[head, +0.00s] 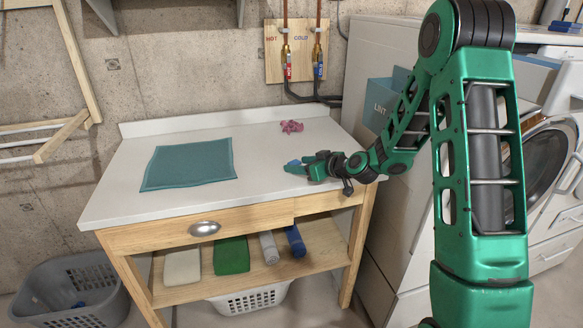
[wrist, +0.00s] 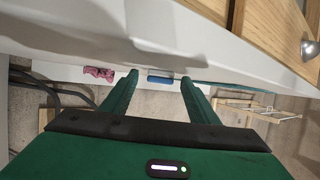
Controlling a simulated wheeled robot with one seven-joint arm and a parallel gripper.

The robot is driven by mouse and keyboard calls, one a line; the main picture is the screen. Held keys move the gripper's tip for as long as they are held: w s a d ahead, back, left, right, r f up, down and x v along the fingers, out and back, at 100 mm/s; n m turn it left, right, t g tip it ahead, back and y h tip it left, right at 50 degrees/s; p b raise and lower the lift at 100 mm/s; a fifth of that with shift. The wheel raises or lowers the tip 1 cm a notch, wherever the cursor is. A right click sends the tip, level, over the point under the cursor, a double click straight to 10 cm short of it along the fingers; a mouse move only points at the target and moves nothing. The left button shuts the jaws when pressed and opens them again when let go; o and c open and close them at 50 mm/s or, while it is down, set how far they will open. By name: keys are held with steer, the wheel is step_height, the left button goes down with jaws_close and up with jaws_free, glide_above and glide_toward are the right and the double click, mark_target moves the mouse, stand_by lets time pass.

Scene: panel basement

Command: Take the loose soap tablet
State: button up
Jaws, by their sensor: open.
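A small blue tablet (head: 292,166), which looks like the loose soap, lies on the white worktop (head: 260,205) right of the teal cloth. My gripper (head: 308,167) is low over the worktop, just right of the tablet, pointing left at it. In the wrist view the blue tablet (wrist: 160,79) shows in the gap between the two green fingertips (wrist: 160,80). The jaws are open, with no finger seen closed on it. The tablet appears at or just beyond the tips; I cannot tell whether it is between them. Part of it is hidden by the gripper in the head view.
The teal cloth (head: 190,164) lies flat on the worktop's left half. A crumpled pink item (head: 291,126) lies at the back right. A LINT box (head: 385,98) and washer (head: 548,160) stand to the right. A grey basket (head: 72,290) is on the floor.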

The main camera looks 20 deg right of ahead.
steer(key=c, duration=1.1)
